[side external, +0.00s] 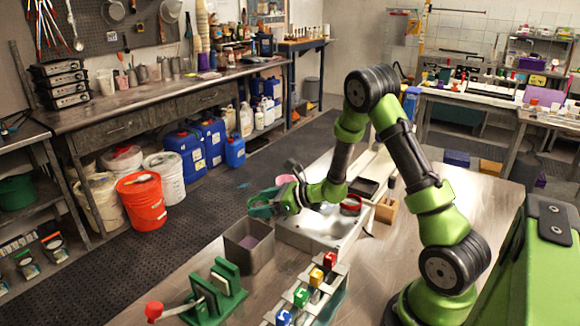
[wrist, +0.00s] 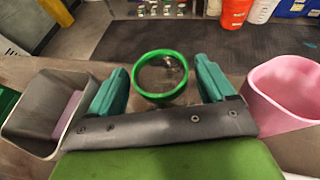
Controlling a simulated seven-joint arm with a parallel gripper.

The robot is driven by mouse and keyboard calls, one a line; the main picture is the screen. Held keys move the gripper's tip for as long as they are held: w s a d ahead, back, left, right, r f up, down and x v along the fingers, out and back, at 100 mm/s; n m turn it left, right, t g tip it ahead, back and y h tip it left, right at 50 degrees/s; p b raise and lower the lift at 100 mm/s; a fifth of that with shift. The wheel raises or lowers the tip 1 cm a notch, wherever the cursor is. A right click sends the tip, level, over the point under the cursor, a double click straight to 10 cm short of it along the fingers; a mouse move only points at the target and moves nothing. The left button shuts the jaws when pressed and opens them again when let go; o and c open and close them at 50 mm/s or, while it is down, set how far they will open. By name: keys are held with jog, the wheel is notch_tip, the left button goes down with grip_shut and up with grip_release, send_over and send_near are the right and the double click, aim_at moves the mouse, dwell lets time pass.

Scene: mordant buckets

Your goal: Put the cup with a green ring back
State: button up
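The cup with a green ring (wrist: 160,93) shows in the wrist view as a clear, round vessel with a bright green rim. It sits between the two teal fingers of my gripper (wrist: 160,75), one on each side. I cannot tell whether the fingers touch the cup. In the side view my gripper (side external: 262,207) is at the far edge of the work table, just behind a square grey bin. The cup cannot be made out clearly there.
The grey bin (wrist: 20,125) with something purple inside is left of my gripper in the wrist view; a pink container (wrist: 285,105) is to the right. A red ring (side external: 351,203) is on the light tray. A green stand (side external: 215,292) and a rack with coloured blocks (side external: 302,297) are in front.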

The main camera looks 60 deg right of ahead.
jog(key=shift+r, duration=0.15)
jog(key=v, duration=1.1)
jog(key=shift+s+r, duration=0.3)
jog(key=shift+s, duration=0.05)
jog(key=s+a+r+n+g+y, duration=0.2)
jog(key=s+a+r+n+g, duration=0.15)
jog(key=a+n, duration=0.45)
jog(key=s+a+r+n+g+y, duration=0.25)
jog(key=a+r+n, duration=0.25)
jog(key=a+n, duration=0.25)
jog(key=s+a+r+n+h, duration=0.1)
jog(key=s+r+n+h, duration=0.5)
jog(key=n, duration=0.7)
jog(key=shift+s+a+h, duration=0.3)
jog(key=shift+s+h, duration=0.05)
jog(key=shift+s, duration=0.35)
